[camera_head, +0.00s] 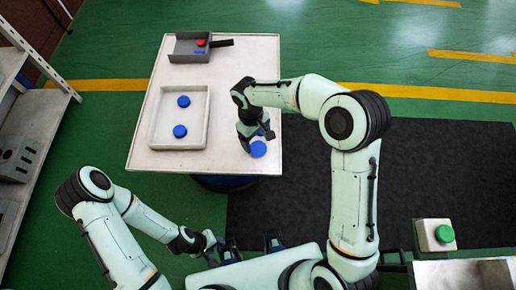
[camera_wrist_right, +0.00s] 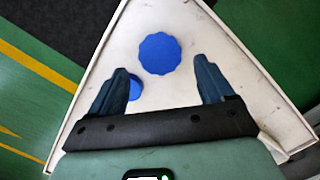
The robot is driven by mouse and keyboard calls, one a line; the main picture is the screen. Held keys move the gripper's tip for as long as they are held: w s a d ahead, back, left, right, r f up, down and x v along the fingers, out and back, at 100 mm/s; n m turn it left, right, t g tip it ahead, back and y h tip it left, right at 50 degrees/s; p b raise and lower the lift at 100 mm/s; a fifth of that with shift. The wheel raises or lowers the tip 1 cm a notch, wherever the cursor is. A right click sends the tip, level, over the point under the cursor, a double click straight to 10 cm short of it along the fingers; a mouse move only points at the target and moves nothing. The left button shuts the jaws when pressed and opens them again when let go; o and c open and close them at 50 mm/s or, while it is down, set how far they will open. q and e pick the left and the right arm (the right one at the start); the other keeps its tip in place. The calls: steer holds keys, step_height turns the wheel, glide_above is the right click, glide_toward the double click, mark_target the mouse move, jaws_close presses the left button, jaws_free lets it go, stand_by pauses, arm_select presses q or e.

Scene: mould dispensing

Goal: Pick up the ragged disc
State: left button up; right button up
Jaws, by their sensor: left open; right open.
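The ragged disc (camera_wrist_right: 159,53) is blue with a scalloped edge and lies flat on the white table. In the right wrist view it shows centred, just ahead of my right gripper's fingertips. In the head view it (camera_head: 258,149) lies near the table's near right corner, just below my right gripper (camera_head: 256,139). My right gripper is open and empty, pointing down, with a finger to either side of the disc's line. A second blue disc (camera_wrist_right: 136,88) lies close by, partly hidden by the left-hand finger. My left gripper (camera_head: 213,243) is open, low and off the table.
A shallow tray (camera_head: 194,144) on the table (camera_head: 228,90) holds two blue discs (camera_head: 183,101) (camera_head: 180,131). A grey scoop (camera_head: 184,51) with a red disc (camera_head: 201,43) and a blue piece stands behind it. A green button box (camera_head: 436,236) is at the right. A shelf stands left.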

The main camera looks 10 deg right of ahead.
mark_target(258, 148)
steer(key=shift+s+d+f, duration=0.1)
steer(key=shift+f, duration=1.25)
steer(key=shift+s+d+f, duration=0.1)
steer(key=shift+f, duration=1.25)
steer(key=c, duration=1.1)
